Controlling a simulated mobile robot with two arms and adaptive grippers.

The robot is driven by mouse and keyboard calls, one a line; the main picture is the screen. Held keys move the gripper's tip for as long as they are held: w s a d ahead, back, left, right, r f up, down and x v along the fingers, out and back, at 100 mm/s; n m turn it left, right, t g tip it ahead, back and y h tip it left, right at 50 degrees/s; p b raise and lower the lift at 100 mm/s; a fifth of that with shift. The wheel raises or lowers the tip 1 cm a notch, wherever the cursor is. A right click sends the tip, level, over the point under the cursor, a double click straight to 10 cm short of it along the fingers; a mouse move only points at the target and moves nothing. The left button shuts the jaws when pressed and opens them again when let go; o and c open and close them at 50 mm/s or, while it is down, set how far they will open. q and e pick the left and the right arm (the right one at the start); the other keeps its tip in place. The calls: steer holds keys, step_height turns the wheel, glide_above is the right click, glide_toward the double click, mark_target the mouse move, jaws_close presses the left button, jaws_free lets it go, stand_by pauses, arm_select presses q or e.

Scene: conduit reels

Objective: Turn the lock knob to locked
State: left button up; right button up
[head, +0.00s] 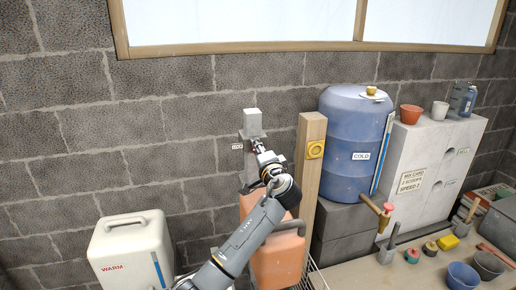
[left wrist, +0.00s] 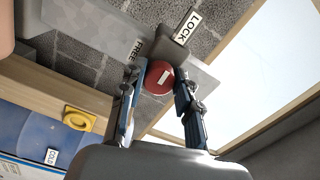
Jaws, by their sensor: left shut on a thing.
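The lock knob (left wrist: 160,78) is a round red knob with a short white mark, on a grey plate (left wrist: 100,18) in the left wrist view. A LOCK label (left wrist: 187,27) and a FREE label (left wrist: 138,49) sit beyond it. The mark is slanted; I cannot tell which label it points at. My left gripper (left wrist: 160,84) has a finger on each side of the knob and is shut on it. In the head view my left gripper (head: 259,147) is at the grey wall bracket (head: 252,123) and hides the knob. My right gripper is not in view.
An orange container (head: 275,255) is below the arm, and a white WARM box (head: 130,250) at left.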

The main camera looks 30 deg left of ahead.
arm_select(q)
steer(key=shift+m, duration=0.3)
steer(key=o, duration=1.2)
steer(key=shift+c, duration=0.2)
steer(key=shift+d, duration=0.1)
steer(key=v, duration=1.2)
steer(key=shift+f, duration=0.1)
